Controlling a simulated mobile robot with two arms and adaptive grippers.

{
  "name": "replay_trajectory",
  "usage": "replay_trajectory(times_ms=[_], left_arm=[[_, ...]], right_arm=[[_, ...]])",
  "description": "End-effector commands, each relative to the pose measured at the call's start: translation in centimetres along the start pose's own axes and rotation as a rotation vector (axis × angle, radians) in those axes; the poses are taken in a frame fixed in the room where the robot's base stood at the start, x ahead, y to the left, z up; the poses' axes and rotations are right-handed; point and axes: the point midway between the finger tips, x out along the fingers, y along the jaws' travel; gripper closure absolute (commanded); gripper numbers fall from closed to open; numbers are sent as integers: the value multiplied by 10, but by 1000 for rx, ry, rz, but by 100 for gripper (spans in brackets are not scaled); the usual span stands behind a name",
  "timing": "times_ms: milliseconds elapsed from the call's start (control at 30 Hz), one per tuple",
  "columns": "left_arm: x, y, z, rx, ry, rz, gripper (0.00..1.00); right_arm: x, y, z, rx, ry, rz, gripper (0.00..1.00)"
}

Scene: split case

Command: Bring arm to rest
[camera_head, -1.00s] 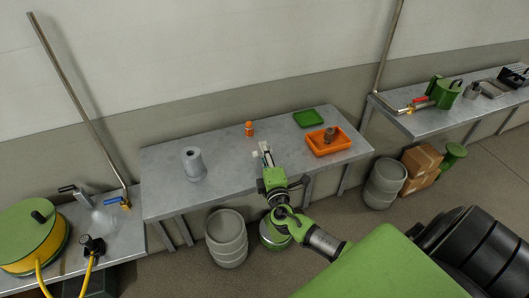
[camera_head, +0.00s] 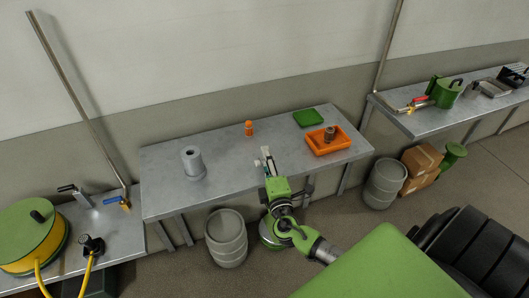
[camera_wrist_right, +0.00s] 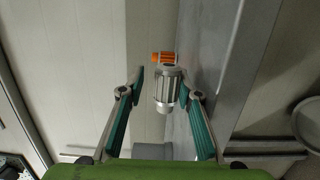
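My right gripper (camera_head: 266,156) hangs over the front part of the middle metal table, right of the grey roll. In the right wrist view (camera_wrist_right: 166,92) its two teal-lined fingers stand apart, so it is open. A ribbed grey cylinder (camera_wrist_right: 168,90) shows between the fingers, with visible gaps on both sides; I cannot tell how far beyond them it is. A small orange item (camera_wrist_right: 163,57) shows behind it. My left gripper is not in view.
The middle table (camera_head: 225,165) bears a grey roll (camera_head: 192,160), an orange bottle (camera_head: 249,128), a green tray (camera_head: 308,118) and an orange tray (camera_head: 327,146) holding a small cylinder (camera_head: 330,133). Metal kegs (camera_head: 226,238) stand below. Side tables flank it.

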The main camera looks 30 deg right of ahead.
Motion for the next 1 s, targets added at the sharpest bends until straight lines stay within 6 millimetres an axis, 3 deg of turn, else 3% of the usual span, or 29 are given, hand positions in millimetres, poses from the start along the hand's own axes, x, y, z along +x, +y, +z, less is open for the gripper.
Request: replay_trajectory(times_ms=[33,200,400,767,1000], left_arm=[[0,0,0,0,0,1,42],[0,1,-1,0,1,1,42],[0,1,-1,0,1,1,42],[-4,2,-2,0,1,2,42],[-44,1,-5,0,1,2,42]], right_arm=[[-16,-9,-1,0,4,-17,62],[-52,-7,-1,0,4,-16,62],[-78,-4,-1,0,2,-9,62],[-84,3,0,-1,0,-1,62],[-83,44,0,-1,0,0,62]])
